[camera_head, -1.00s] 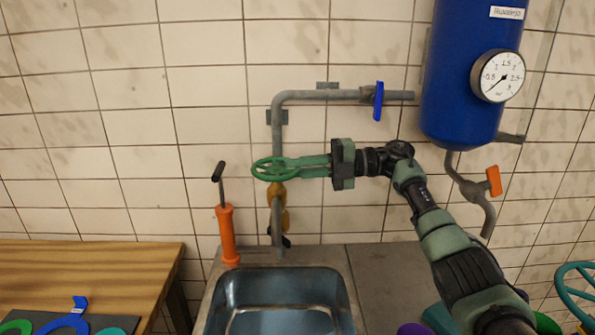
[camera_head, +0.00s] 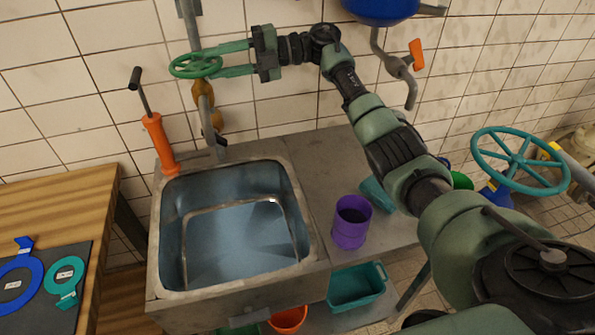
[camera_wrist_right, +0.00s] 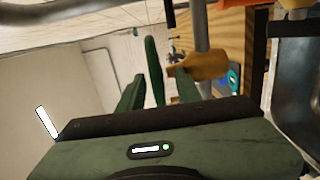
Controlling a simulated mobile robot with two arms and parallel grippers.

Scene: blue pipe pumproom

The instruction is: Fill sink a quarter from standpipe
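The steel sink (camera_head: 168,240) stands below the standpipe (camera_head: 208,112), against the tiled wall. Its basin looks bluish with a pale line around the bottom; I cannot tell whether water lies in it. The standpipe has a brass-coloured valve body (camera_head: 203,90) with a green handwheel (camera_head: 177,68) above it. My right gripper (camera_head: 213,62) reaches the handwheel from the right, its two fingers apart on either side of the rim. In the right wrist view the wheel (camera_wrist_right: 153,68) shows edge-on between the fingers; contact is unclear. My left gripper is not in view.
An orange hand pump (camera_head: 160,143) stands at the sink's back left corner. A purple cup (camera_head: 350,232) sits on the counter (camera_head: 320,170). A wooden table (camera_head: 65,200) holds ring-shaped pieces at left. A teal bin (camera_head: 355,288) and an orange bucket (camera_head: 288,318) are below.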

